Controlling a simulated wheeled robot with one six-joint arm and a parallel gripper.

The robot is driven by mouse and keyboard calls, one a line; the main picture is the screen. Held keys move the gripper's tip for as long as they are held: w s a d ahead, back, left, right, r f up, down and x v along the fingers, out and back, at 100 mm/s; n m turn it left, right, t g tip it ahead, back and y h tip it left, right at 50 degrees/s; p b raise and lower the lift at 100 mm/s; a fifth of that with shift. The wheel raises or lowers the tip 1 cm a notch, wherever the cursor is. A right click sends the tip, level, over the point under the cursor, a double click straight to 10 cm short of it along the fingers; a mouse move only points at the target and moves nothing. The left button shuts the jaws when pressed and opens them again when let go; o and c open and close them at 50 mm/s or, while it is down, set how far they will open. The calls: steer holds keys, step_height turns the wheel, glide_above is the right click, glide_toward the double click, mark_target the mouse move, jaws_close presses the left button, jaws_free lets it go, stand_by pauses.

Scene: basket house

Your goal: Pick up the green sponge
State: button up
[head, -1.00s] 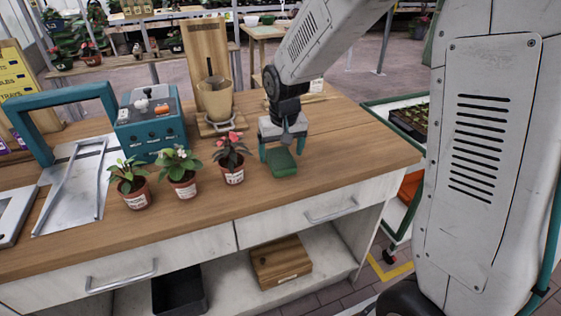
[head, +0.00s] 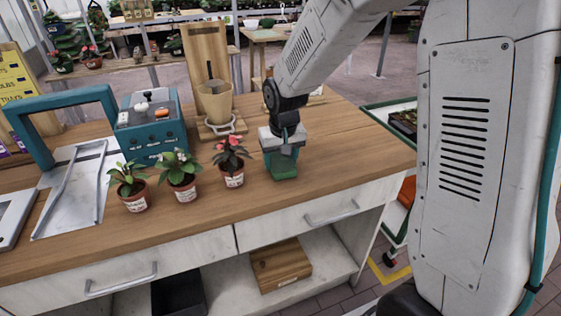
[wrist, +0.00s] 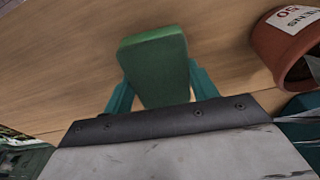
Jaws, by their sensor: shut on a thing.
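The green sponge (head: 284,171) is at the wooden bench top, right of the potted plants, in the head view. It fills the middle of the wrist view (wrist: 155,66) as a green block. My gripper (head: 281,162) is above it and shut on it, with one teal finger on each side of the sponge in the wrist view (wrist: 158,90). The gripper partly hides the sponge in the head view. I cannot tell whether the sponge's underside touches the bench.
A red-flowered pot (head: 232,165) stands close to the left of my gripper. Two more potted plants (head: 180,175) (head: 130,187), a teal control box (head: 152,130) and a beige pot (head: 215,102) on a stand are further left. The bench top (head: 345,165) is clear to the right.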

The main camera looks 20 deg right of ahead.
mark_target(280, 159)
steer(key=shift+r, duration=0.7)
step_height(280, 159, up, 2)
steer(key=shift+s+r, duration=0.1)
steer(key=shift+s, duration=0.05)
steer(key=s+a+r, duration=0.1)
steer(key=s+a, duration=0.2)
steer(key=s, duration=1.2)
steer(key=shift+s, duration=0.2)
steer(key=shift+a+r, duration=0.1)
steer(key=shift+o, duration=0.7)
steer(key=shift+w, duration=0.1)
steer(key=shift+c, duration=0.4)
